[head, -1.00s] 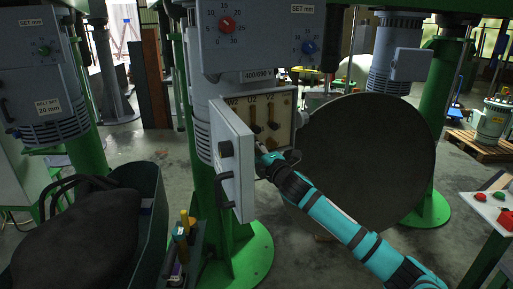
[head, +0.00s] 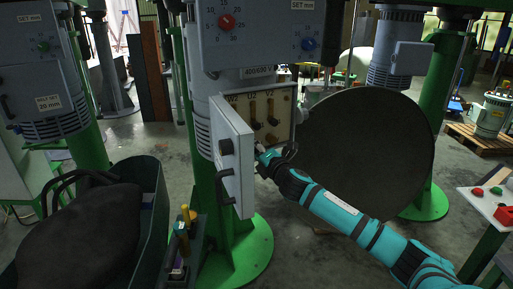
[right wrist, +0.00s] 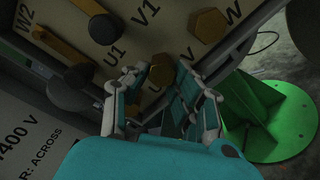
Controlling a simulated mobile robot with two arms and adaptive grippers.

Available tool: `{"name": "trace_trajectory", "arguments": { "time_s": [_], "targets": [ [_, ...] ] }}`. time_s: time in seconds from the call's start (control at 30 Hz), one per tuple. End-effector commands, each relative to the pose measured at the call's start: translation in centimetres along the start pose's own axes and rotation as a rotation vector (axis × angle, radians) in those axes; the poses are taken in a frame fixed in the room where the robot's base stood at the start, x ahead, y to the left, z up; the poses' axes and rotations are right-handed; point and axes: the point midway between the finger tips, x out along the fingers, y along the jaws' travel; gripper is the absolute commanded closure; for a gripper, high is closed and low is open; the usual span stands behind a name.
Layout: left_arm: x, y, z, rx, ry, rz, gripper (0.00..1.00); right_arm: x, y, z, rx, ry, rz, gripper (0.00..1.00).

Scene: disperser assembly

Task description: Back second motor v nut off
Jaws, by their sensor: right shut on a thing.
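The motor's open terminal box (head: 284,104) hangs on the green column, with labelled terminals and brass link bars (head: 253,109). My right gripper (head: 266,156) reaches into its lower part from the right. In the right wrist view my right gripper (right wrist: 165,82) is shut on a small brownish nut (right wrist: 162,68), partly hidden by the fingers, beside the letter V on the panel. I cannot tell whether the nut is still on its stud. A brass hex nut (right wrist: 208,25) sits nearby, and a dark round part (right wrist: 70,88) is near U1. My left gripper is not in view.
The box's open grey door (head: 232,155) stands close to the left of my right gripper. A large dark disc (head: 365,155) is behind my right arm.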

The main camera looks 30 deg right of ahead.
Motion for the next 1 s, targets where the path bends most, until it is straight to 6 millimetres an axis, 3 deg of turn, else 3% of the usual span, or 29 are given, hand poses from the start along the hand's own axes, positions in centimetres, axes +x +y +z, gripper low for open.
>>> {"name": "trace_trajectory", "arguments": {
  "time_s": [0.13,0.17,0.33,0.67,0.77,1.0],
  "targets": [
    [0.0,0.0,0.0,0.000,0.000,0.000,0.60,0.0,-0.3,-0.3,0.002,0.005,-0.004,1.00],
    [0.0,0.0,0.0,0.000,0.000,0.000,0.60,0.0,-0.3,-0.3,0.002,0.005,-0.004,0.73],
    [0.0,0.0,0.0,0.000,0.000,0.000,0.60,0.0,-0.2,-0.2,0.002,0.003,-0.003,0.52],
    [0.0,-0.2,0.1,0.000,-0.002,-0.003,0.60,-0.4,-0.1,-0.1,0.002,0.002,-0.001,0.52],
    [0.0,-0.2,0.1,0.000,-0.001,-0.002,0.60,-1.3,-0.2,-0.1,0.001,0.003,-0.002,0.52],
    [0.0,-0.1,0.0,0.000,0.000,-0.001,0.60,-5.7,-0.3,-0.2,-0.001,0.005,-0.004,0.52]
  ]
}}
